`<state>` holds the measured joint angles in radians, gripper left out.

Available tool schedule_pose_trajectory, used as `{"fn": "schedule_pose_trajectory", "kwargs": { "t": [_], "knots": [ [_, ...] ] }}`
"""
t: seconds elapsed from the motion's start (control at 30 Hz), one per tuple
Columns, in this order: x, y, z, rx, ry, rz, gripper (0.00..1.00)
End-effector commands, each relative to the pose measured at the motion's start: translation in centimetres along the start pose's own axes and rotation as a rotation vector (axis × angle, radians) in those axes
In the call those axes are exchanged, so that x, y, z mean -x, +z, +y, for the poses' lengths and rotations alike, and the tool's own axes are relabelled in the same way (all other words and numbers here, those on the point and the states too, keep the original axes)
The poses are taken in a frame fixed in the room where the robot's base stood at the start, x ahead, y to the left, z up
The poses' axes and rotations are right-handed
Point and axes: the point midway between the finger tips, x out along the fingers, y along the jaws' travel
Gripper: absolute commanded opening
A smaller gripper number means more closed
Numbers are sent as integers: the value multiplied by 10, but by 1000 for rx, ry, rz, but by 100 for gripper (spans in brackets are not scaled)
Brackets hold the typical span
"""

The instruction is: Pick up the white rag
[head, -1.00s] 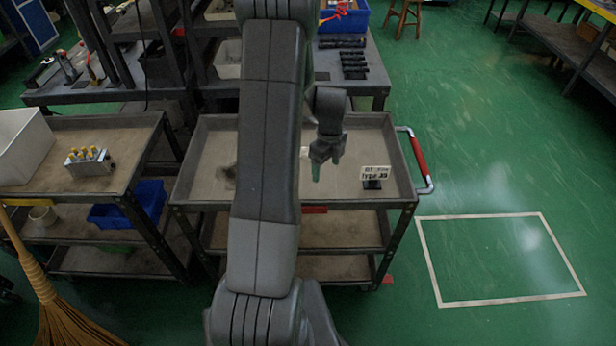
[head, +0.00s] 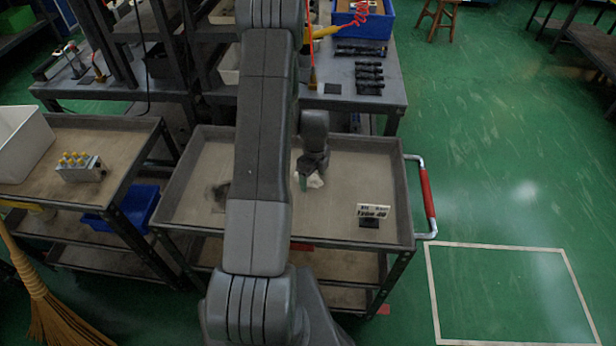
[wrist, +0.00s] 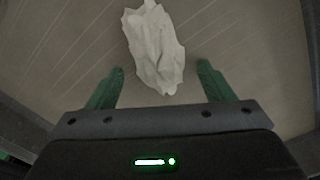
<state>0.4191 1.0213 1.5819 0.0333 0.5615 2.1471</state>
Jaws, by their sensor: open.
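The white rag (wrist: 155,48) lies crumpled on the cart's tray (wrist: 60,60), and in the wrist view its lower end reaches between my green fingertips. My gripper (wrist: 160,80) is open, with one finger on each side of the rag's near end. I cannot tell how far above the tray the fingertips are. In the head view my gripper (head: 308,180) is over the middle of the cart's top tray (head: 350,155), and a small part of the rag (head: 316,181) shows beside it. My arm hides part of the tray.
A small label sign (head: 373,213) stands at the tray's right front. The tray has raised rims and a red-gripped handle (head: 426,192) on the right. A valve block with yellow caps (head: 80,167) and a white bin (head: 22,143) are on the left cart. A workbench (head: 345,98) stands behind.

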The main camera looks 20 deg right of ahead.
Motion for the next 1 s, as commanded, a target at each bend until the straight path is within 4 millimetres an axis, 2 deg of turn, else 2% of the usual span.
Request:
{"fn": "schedule_pose_trajectory", "kwargs": {
  "t": [0.13,0.3,0.37,0.4,0.77,0.87,1.0],
  "knots": [
    [0,0,0,0,0,0,75],
    [0,0,0,0,0,0,41],
    [0,0,0,0,0,0,30],
    [0,0,0,0,0,0,27],
    [4,0,0,0,0,0,27],
    [13,0,0,0,-2,-1,27],
    [35,0,0,0,-3,-2,27]
  ]
}}
